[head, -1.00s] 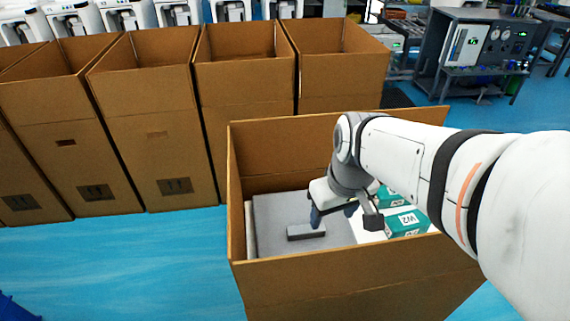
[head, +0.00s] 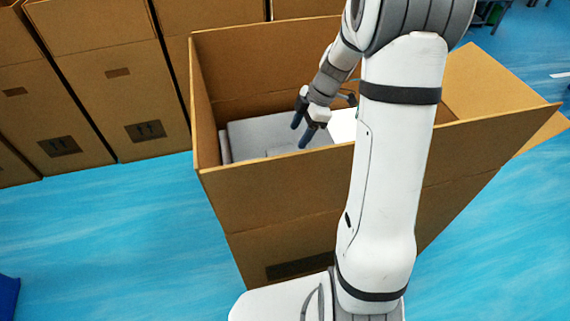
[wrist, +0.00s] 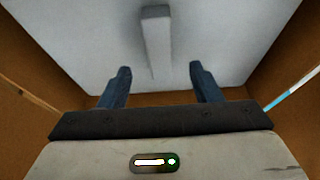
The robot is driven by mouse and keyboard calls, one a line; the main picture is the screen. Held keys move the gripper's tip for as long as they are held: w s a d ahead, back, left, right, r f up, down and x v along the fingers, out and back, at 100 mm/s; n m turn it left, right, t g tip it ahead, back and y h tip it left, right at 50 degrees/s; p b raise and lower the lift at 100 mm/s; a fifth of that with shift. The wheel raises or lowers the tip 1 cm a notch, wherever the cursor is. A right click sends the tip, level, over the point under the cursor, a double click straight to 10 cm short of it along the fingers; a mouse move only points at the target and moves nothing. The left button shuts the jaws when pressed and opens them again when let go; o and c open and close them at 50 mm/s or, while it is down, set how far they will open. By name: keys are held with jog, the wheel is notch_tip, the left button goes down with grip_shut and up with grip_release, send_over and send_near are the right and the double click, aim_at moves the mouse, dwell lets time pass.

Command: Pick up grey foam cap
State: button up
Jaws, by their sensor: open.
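The grey foam cap (head: 255,132) lies flat inside the open cardboard box, partly hidden in the head view by the box's front wall and my gripper. In the wrist view the cap (wrist: 95,45) fills the upper part, with a raised grey bar (wrist: 156,40) along its middle. My gripper (head: 302,131) is open and empty over the box, its two blue fingers pointing down toward the cap. In the wrist view my fingers (wrist: 160,84) are spread to either side of the bar's line. The bar's near end shows between them, seemingly beyond the fingertips.
The cardboard box (head: 265,215) has tall walls around the cap, and an open flap (head: 500,85) at right. A white surface (head: 343,125) shows beside the cap. Several tall cartons (head: 105,70) stand behind at left. Blue floor (head: 110,235) is clear at left.

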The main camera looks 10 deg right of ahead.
aim_at(288, 149)
jog(key=x, duration=0.6)
jog(key=shift+a+f+b, duration=0.3)
jog(key=shift+a+b, duration=0.05)
jog(key=shift+a, duration=0.05)
jog(key=shift+c, duration=0.5)
grip_shut()
